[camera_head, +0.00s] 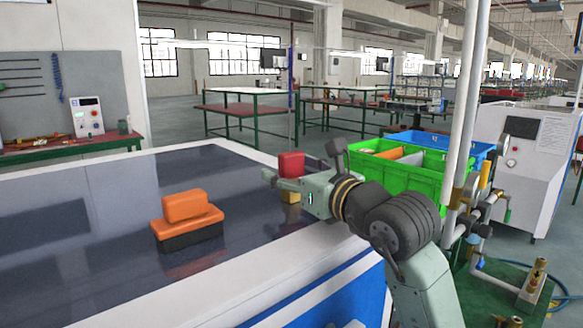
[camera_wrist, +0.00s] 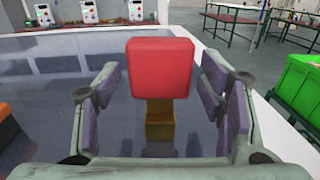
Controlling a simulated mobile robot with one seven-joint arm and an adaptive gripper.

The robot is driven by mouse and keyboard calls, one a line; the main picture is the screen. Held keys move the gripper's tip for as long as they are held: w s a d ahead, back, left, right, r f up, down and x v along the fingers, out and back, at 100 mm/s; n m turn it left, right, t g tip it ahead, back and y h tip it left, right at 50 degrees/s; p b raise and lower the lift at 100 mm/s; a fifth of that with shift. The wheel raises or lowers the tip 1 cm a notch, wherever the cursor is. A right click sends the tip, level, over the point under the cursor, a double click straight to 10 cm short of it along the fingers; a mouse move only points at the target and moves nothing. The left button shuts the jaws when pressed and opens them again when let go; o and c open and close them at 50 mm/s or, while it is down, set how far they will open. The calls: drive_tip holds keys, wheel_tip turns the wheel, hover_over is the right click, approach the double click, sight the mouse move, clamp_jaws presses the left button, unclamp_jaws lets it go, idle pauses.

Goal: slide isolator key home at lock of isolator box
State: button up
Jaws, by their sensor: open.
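A red block (camera_head: 291,164) with a brass-coloured part (camera_head: 292,196) below it stands upright near the right edge of the dark tabletop; it looks like the isolator key. In the wrist view the red block (camera_wrist: 160,68) is centred, with its brass-coloured lower part (camera_wrist: 160,120) beneath. My gripper (camera_head: 284,181) is open, with one finger on each side of the red block. In the wrist view gaps show between the block and both fingers of my gripper (camera_wrist: 162,88). I cannot make out the isolator box or its lock for certain.
An orange block with a black underside (camera_head: 187,219) lies on the dark table (camera_head: 95,280), left of my gripper. Green and blue crates (camera_head: 400,170) stand beyond my arm. Pipes with brass fittings (camera_head: 464,200) rise at right. The tabletop between the two objects is clear.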

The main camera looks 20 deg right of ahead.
drive_tip(key=c, duration=1.3)
drive_tip(key=shift+r, duration=0.15)
